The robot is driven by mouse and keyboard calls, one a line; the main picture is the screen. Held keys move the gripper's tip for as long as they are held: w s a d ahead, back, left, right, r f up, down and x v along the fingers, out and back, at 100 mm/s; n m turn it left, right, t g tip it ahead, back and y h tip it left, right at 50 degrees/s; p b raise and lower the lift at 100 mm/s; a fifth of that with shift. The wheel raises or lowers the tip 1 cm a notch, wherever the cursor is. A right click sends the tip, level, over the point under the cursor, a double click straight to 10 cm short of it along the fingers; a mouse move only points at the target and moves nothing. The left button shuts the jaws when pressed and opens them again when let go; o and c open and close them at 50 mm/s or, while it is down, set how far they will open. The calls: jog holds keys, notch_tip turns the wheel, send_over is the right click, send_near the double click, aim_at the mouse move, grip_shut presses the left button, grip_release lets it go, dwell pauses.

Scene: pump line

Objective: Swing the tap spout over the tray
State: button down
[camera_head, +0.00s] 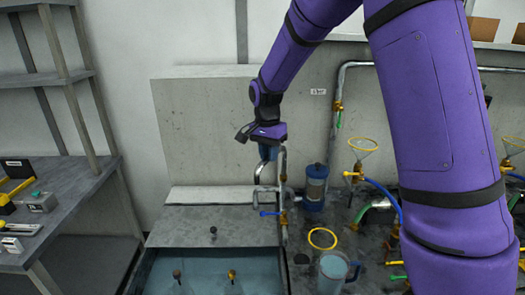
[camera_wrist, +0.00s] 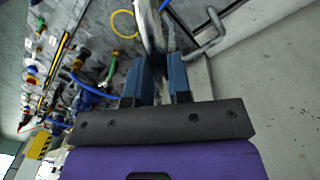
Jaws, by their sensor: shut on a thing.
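The tap (camera_head: 283,205) is a grey pipe with a blue lever, standing at the right edge of the tray, left of a blue canister. The tray (camera_head: 256,266) is a sunken basin with a pale blue inside, in the lower middle of the head view. My gripper (camera_head: 267,153) points down at the top of the tap, its blue fingers shut on the grey spout. In the wrist view my gripper (camera_wrist: 160,75) has the grey spout (camera_wrist: 151,28) between its fingertips. The fingers hide part of the spout, and its exact outlet direction is hard to tell.
A blue canister (camera_head: 315,187) stands right of the tap. A clear jug (camera_head: 333,270) and a yellow ring (camera_head: 322,238) are near the tray's right side. Hoses and brass valves crowd the right. A shelf with tools (camera_head: 40,205) is at left. The grey board behind the tray is clear.

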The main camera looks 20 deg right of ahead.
jog(key=s+d+n+t, duration=0.1)
jog(key=d+n, duration=1.3)
jog(key=n, duration=0.4)
jog(key=shift+d+n, duration=0.4)
jog(key=shift+s+r, duration=0.1)
jog(key=c, duration=1.1)
grip_release()
jog(key=shift+o, duration=0.2)
notch_tip(320, 180, up, 11)
jog(key=shift+s+a, duration=0.2)
jog(key=shift+s, duration=0.05)
